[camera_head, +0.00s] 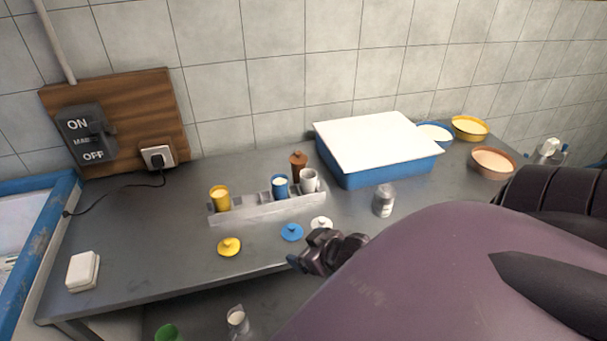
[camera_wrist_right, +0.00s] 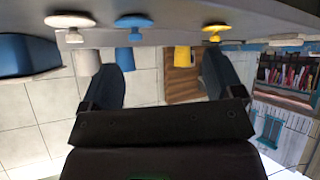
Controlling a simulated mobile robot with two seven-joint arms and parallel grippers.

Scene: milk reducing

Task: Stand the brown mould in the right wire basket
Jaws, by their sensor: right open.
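The brown mould (camera_head: 298,168) has a knobbed lid on and stands upright near the wall. It is at or just behind the pale rack (camera_head: 240,211); I cannot tell which. The rack holds a yellow mould (camera_head: 220,199), a blue mould (camera_head: 280,187) and a white mould (camera_head: 309,181), all without lids. My right gripper (camera_head: 312,260) is at the table's front, nearer me than the rack and the brown mould. In the right wrist view, its fingers (camera_wrist_right: 162,62) are apart with nothing held. I cannot make out any wire basket. My left gripper is out of view.
Yellow (camera_head: 229,246), blue (camera_head: 292,232) and white (camera_head: 321,223) lids lie before the rack. A metal shaker (camera_head: 384,200) stands right of them. A white-topped blue tray (camera_head: 375,140) and several pans fill the back right. A blue-edged chest (camera_head: 55,215) is left.

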